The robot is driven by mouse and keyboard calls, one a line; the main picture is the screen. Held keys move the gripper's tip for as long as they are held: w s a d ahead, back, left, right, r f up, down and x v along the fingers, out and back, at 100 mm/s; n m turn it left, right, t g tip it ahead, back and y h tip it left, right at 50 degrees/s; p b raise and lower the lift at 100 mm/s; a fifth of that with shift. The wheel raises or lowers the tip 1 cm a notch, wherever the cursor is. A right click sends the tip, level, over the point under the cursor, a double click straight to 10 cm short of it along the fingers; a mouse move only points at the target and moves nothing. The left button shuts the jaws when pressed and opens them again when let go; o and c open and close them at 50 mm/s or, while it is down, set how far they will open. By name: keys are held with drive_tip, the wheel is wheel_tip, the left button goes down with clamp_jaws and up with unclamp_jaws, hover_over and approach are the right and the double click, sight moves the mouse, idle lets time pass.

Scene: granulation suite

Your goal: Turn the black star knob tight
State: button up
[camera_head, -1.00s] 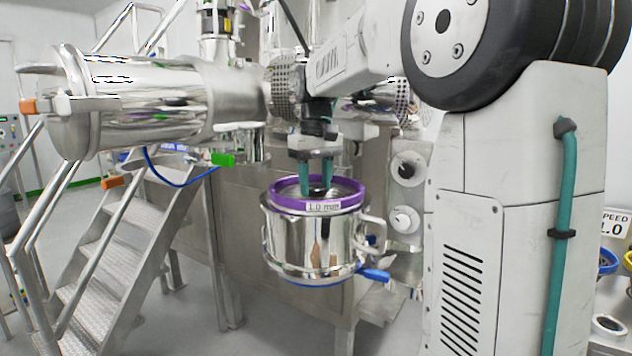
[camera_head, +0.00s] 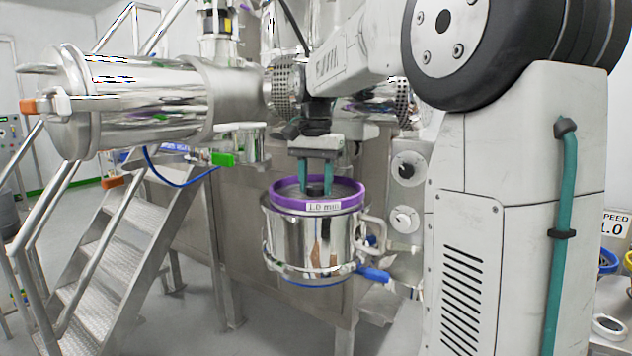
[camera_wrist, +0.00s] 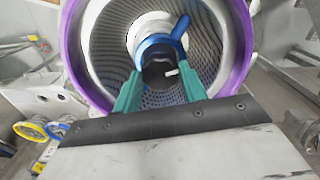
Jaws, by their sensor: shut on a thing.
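The black star knob (camera_head: 316,190) sits inside the purple-rimmed ring (camera_head: 275,198), low in its middle. My gripper (camera_head: 316,188) reaches down from above with its two green fingers on either side of the knob, shut on it. In the wrist view the dark knob (camera_wrist: 157,74) shows between the green fingertips (camera_wrist: 158,88), with a small white mark beside it. A blue part with a short arm (camera_wrist: 158,46) lies just beyond it. The knob's lobes are hard to make out. Mesh lines the inside of the purple ring (camera_wrist: 236,88).
The ring tops a shiny steel housing (camera_head: 310,240) with a side handle (camera_head: 375,228) and a blue lever (camera_head: 373,275). A large steel cylinder (camera_head: 150,105) and metal stairs (camera_head: 105,245) stand left. Two round dials (camera_head: 406,168) are close on the right.

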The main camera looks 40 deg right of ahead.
sight(316, 187)
drive_tip(key=m, duration=0.5)
drive_tip(key=shift+m, duration=2.5)
drive_tip(key=o, duration=1)
wheel_tip(316, 187, up, 8)
drive_tip(key=shift+f, duration=0.1)
